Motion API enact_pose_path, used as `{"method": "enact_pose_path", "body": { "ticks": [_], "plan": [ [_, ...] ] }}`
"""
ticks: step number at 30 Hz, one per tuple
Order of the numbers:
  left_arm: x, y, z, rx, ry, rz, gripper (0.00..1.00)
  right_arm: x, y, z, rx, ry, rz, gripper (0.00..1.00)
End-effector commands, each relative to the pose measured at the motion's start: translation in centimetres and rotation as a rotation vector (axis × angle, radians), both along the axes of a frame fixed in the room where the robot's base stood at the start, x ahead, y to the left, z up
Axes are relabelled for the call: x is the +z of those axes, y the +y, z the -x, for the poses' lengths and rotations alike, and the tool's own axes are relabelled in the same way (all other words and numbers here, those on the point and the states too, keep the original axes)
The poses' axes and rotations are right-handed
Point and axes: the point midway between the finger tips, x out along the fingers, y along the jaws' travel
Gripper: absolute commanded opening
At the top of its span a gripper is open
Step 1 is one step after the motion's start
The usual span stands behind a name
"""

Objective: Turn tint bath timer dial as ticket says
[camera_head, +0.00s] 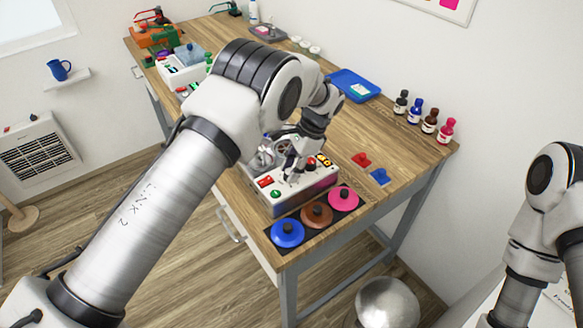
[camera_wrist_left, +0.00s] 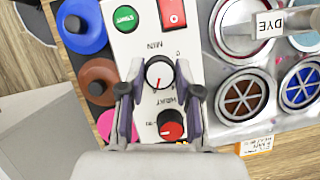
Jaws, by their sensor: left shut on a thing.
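The tint bath unit (camera_head: 322,183) stands near the table's front corner, with its control panel (camera_wrist_left: 135,68) showing in the left wrist view. The timer dial (camera_wrist_left: 158,73), white-faced with a dark pointer mark, sits under the letters MIN. The mark points roughly to the bottom of that view. My left gripper (camera_wrist_left: 158,82) is shut on this dial, a finger on each side; in the head view the gripper (camera_head: 296,168) reaches down to the panel. A red knob (camera_wrist_left: 171,125) marked HEAT is beside it. My right gripper is out of frame.
A green button (camera_wrist_left: 125,18) and red switch (camera_wrist_left: 172,12) share the panel. Dye wells (camera_wrist_left: 243,95) lie right of it. Blue (camera_head: 287,235), brown (camera_head: 317,216) and pink (camera_head: 343,200) lids lie along the front. A small printed card (camera_wrist_left: 256,146) is too small to read.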

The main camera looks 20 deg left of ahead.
Motion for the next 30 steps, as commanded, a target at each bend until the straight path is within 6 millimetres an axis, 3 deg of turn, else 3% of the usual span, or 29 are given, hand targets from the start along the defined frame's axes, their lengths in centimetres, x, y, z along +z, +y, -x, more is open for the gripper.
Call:
{"method": "enact_pose_path", "body": {
  "ticks": [8,9,11,23,30],
  "plan": [
    [-0.4,-0.1,0.3,0.001,0.009,0.001,0.0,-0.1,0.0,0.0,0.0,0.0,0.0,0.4],
    [-0.4,-0.1,0.3,0.001,0.009,0.001,0.36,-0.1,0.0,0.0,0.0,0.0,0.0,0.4],
    [-0.4,0.0,0.3,0.002,0.008,0.0,0.58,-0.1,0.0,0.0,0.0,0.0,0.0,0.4],
    [0.6,-0.2,-0.2,0.0,0.001,0.0,0.58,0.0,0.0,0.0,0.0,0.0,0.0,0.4],
    [5.6,-1.9,-1.5,0.001,-0.002,0.001,0.58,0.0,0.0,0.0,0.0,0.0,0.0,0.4]
  ]
}}
